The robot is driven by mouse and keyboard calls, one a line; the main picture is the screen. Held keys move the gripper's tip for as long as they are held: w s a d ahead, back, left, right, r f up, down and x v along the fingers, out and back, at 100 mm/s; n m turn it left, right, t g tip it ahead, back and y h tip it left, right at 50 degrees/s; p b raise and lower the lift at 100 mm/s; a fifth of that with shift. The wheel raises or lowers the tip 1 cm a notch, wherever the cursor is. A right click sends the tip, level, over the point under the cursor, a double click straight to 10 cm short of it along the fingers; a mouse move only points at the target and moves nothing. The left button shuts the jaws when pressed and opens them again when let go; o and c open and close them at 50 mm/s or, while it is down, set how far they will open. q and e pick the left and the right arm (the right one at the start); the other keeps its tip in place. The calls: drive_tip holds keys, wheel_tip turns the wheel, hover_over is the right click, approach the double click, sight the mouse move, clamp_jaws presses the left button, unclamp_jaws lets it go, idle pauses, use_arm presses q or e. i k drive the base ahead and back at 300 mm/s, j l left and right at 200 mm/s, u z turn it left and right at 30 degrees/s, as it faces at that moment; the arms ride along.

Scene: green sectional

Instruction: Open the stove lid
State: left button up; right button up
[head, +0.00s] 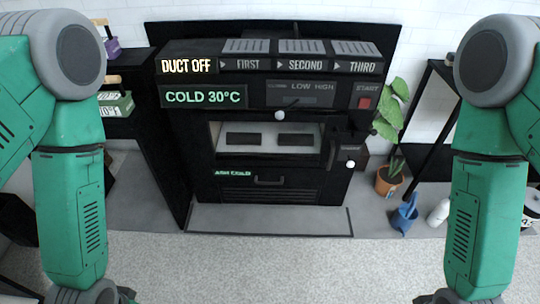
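The black stove (268,206) stands ahead of me against the wall. Its displays read "DUCT OFF" and "COLD 30°C". Below them is a wide front window or opening (268,153) with a pale inside and two dark slots; I cannot tell whether a clear lid covers it. Another white knob (350,164) is on a box at the right side. A lower front panel has a dark handle (268,181). My green arms flank the view, apart from the stove; both grippers are out of frame.
A potted plant (389,180), a blue watering can (404,214) and a white bottle (438,213) stand right of the stove. A black shelf (127,62) with crates is at left. The pale carpet (270,260) in front is clear.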

sight(271, 33)
drive_tip(key=i+l, duration=0.2)
drive_tip(key=i, duration=0.25)
drive_tip(key=i+l, duration=0.2)
drive_tip(key=i, duration=0.25)
